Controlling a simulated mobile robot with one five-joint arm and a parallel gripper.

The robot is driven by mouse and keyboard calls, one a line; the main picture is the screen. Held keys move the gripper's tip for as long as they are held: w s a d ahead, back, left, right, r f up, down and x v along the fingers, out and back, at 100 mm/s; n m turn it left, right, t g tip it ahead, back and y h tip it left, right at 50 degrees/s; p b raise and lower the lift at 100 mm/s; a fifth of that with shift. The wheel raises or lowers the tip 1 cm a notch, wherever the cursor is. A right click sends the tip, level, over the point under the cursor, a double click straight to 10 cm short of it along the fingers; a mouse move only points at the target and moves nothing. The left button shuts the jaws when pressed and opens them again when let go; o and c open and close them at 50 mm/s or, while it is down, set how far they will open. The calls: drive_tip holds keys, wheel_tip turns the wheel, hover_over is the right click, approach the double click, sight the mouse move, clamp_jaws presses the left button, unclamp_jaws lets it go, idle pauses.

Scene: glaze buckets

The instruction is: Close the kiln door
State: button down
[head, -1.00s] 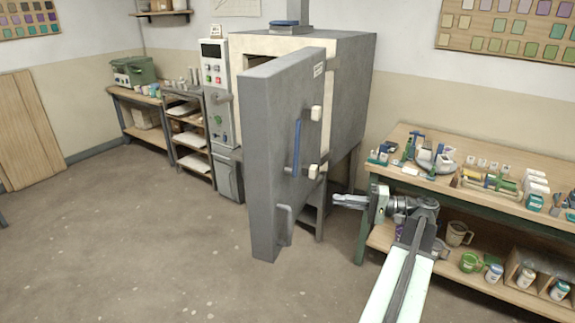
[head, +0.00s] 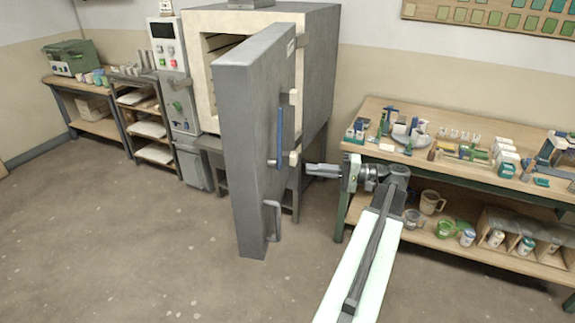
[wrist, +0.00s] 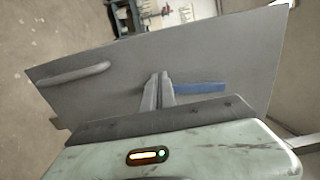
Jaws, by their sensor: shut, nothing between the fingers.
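The grey kiln door (head: 258,150) stands wide open, swung out from the kiln (head: 318,70), and part of the pale kiln opening shows behind it. A blue bar handle (head: 279,138) and a lower grey handle (head: 272,221) are on the door's face. My gripper (head: 308,170) is shut and empty, pointing left toward the door face just right of the blue handle. In the wrist view the shut fingers (wrist: 164,77) are in front of the door face (wrist: 120,85), with the blue handle (wrist: 200,88) beside them. I cannot tell whether they touch the door.
A workbench (head: 385,104) with tools and pots stands right, close to my arm. A control cabinet (head: 172,75) and shelves (head: 142,88) stand left of the kiln. The floor (head: 130,240) left of the door is clear.

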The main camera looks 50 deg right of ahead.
sight(263, 164)
drive_tip(key=x, duration=1.3)
drive_tip(key=shift+f, duration=0.1)
